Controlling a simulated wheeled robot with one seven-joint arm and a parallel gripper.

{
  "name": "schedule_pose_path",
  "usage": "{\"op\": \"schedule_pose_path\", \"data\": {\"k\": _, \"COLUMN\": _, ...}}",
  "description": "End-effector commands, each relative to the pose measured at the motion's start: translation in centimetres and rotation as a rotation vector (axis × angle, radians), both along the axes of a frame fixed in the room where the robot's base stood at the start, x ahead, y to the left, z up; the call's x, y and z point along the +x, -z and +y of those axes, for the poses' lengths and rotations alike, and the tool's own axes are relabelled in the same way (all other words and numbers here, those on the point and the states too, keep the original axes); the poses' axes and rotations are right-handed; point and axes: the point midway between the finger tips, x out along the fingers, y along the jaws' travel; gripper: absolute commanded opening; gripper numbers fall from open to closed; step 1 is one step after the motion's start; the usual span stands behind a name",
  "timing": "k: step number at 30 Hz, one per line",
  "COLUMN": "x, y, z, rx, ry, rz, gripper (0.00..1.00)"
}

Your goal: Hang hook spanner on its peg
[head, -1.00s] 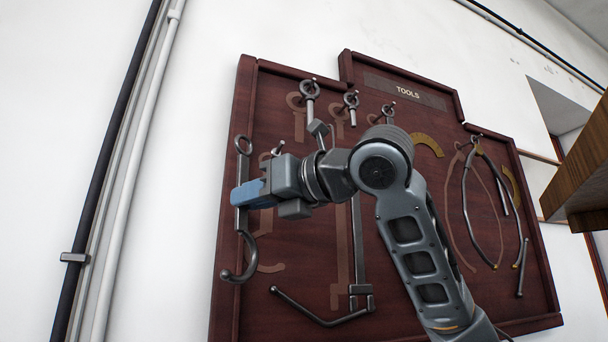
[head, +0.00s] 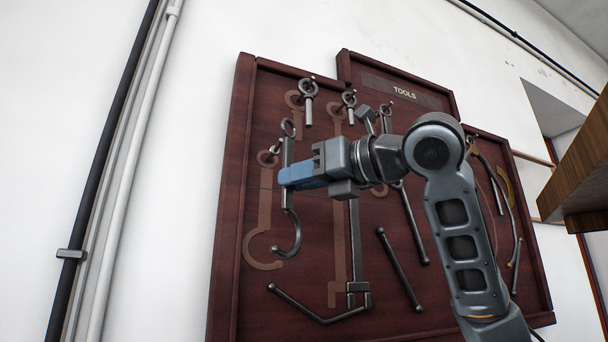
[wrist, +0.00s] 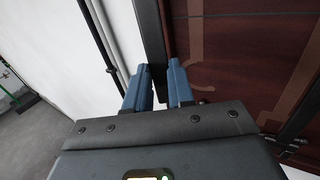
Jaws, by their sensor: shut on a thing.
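The hook spanner (head: 290,225) is a grey metal bar with a ring at its top and a curved hook at its bottom. My gripper (head: 284,177), with blue fingers, is shut on the middle of its shaft. The spanner hangs upright in front of the tool board. Its ring shows above and right of a peg (head: 275,148), apart from it in the picture. That peg sits at the top of a pale painted hook-spanner outline (head: 264,215), left of the spanner. In the wrist view the dark shaft (wrist: 152,45) runs up between my fingers (wrist: 158,84).
The dark red tool board (head: 232,230) carries several other tools on pegs, including a ring-topped tool (head: 308,90) above and a long bar tool (head: 355,240) to the right. Pipes (head: 125,170) run down the white wall at left. A wooden edge (head: 580,180) juts in at right.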

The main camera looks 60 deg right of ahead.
Motion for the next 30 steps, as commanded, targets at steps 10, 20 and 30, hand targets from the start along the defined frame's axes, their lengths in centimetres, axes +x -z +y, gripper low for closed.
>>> {"op": "schedule_pose_path", "data": {"k": 10, "x": 1.6, "y": 0.1, "z": -1.1, "rx": 0.002, "ry": 0.000, "rz": -0.001, "gripper": 0.00}}
{"op": "schedule_pose_path", "data": {"k": 20, "x": 3.1, "y": 0.4, "z": -2.1, "rx": 0.003, "ry": 0.000, "rz": 0.000, "gripper": 0.00}}
{"op": "schedule_pose_path", "data": {"k": 30, "x": 4.6, "y": 0.4, "z": -3.1, "rx": 0.002, "ry": 0.000, "rz": 0.000, "gripper": 0.00}}
